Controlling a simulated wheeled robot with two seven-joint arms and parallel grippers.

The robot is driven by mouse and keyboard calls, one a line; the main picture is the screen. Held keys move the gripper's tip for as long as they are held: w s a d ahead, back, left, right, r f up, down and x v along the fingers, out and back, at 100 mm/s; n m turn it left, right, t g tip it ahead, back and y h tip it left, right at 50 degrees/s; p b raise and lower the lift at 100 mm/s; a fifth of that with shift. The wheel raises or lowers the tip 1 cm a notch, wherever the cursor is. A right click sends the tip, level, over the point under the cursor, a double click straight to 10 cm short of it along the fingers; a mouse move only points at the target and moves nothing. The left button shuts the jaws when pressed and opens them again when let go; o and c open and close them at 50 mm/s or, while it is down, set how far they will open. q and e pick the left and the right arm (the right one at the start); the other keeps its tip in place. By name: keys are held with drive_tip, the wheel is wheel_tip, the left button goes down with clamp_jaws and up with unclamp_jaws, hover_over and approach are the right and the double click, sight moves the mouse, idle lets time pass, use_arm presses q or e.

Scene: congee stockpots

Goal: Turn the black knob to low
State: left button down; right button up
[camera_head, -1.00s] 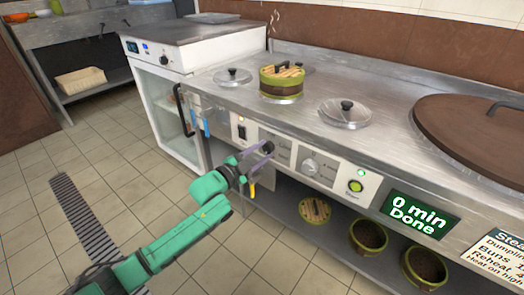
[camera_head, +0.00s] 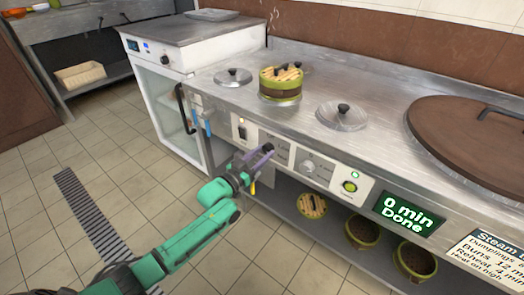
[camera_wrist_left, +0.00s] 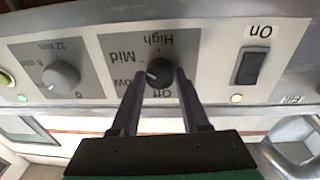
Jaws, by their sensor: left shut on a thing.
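The black knob (camera_head: 268,148) is on the white control panel at the front of the steel counter. In the left wrist view the black knob (camera_wrist_left: 159,71) sits between dark fingers, with the labels Off, Low, Mid and High around it, upside down. Its small light mark points to the left of that picture, on the Low and Mid side; the exact setting is hard to tell. My left gripper (camera_head: 264,152) is shut on the knob, and it also shows in the left wrist view (camera_wrist_left: 158,78). My right gripper is not in view.
A grey timer dial (camera_wrist_left: 61,76) and a black On switch (camera_wrist_left: 250,66) flank the knob. A green-lit button (camera_head: 349,187) and a "0 min Done" display (camera_head: 410,214) are further right. Steamer basket (camera_head: 281,82) sits on the counter.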

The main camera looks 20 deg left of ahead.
use_arm(q)
drive_tip(key=n, duration=0.3)
drive_tip(key=n+p, duration=0.1)
drive_tip(key=n, duration=0.2)
drive_tip(key=shift+d+t+y+p, duration=0.15)
drive_tip(key=shift+t+y+p, duration=0.15)
drive_tip(key=shift+y, duration=0.1)
drive_tip(key=n+p, duration=0.1)
drive_tip(key=n, duration=0.3)
drive_tip(key=shift+s+n+y, duration=0.1)
drive_tip(key=shift+n+y, duration=0.3)
drive_tip(key=shift+f+n, duration=0.1)
drive_tip(key=shift+n, duration=1.2)
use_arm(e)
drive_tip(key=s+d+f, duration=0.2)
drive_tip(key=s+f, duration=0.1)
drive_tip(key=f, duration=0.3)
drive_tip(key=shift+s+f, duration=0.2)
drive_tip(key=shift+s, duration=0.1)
use_arm(q)
drive_tip(key=shift+c, duration=2)
unclamp_jaws()
